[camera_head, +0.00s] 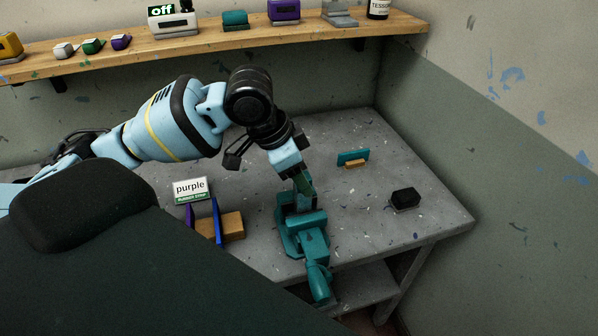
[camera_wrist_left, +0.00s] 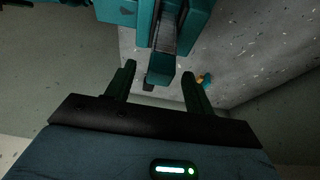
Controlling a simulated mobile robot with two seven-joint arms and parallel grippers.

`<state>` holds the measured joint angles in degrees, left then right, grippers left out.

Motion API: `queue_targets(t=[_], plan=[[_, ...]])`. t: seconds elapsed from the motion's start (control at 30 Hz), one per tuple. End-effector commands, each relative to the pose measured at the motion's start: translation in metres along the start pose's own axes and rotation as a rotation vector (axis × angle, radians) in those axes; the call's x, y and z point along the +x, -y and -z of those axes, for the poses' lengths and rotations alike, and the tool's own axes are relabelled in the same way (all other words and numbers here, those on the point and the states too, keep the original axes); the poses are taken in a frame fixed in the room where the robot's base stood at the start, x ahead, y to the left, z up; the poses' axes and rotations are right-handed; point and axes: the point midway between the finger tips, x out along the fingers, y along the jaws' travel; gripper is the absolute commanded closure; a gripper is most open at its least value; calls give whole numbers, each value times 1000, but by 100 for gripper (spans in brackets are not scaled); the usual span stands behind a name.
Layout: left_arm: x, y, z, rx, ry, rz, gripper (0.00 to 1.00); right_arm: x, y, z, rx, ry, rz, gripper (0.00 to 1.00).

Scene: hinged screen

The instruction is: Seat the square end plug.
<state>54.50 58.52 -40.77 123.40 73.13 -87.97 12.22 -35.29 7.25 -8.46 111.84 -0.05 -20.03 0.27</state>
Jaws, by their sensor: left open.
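My left gripper (camera_head: 303,190) points down at the teal vise-like fixture (camera_head: 306,236) at the table's front edge. In the left wrist view, its two dark green fingers (camera_wrist_left: 158,88) are open and apart. A teal part of the fixture (camera_wrist_left: 159,66) shows between or just beyond them, with a small dark piece (camera_wrist_left: 149,88) at its end. I cannot tell whether the fingers touch it. A black block (camera_head: 405,197) lies on the table to the right. No piece is clearly recognisable as the square end plug. My right gripper is out of view.
A teal panel with a wooden block (camera_head: 353,158) stands towards the back right. Blue and purple panels with a wooden block (camera_head: 232,226) stand at left, near a "purple" sign (camera_head: 190,190). A wooden shelf (camera_head: 230,40) runs along the wall. The table between is mostly clear.

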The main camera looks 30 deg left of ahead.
Motion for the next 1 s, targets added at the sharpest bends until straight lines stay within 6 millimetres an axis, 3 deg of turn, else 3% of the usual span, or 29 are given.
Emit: queue_targets(t=[0.3, 0.5, 1.0], plan=[[-49, 1, 0, 0, -4, 5, 47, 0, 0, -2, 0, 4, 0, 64], [-70, 0, 0, 0, -3, 3, 47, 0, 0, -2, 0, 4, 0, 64], [-75, 0, 0, 0, -1, 2, 47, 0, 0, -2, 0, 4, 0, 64]])
